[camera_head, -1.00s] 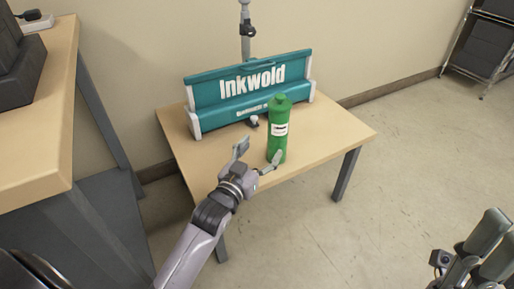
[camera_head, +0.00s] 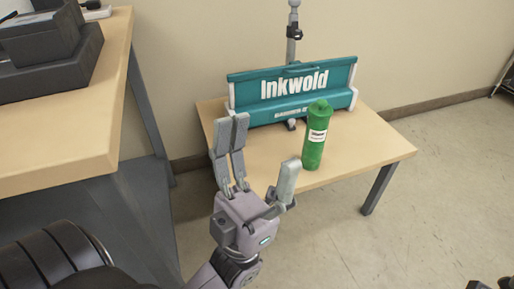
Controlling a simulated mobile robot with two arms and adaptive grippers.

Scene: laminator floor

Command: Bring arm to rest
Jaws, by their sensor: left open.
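My left gripper (camera_head: 258,164) is open and empty, raised in front of the small wooden table (camera_head: 260,156) with its fingers pointing up. A green bottle (camera_head: 316,136) with a white label stands upright on the table near its front edge, to the right of the gripper and apart from it. My right gripper is not clearly visible; only dark parts show at the lower right corner.
A teal Inkwold machine (camera_head: 292,92) stands at the back of the small table. A taller wooden workbench (camera_head: 70,140) with dark equipment (camera_head: 48,52) is close on the left. The floor (camera_head: 420,210) to the right is clear.

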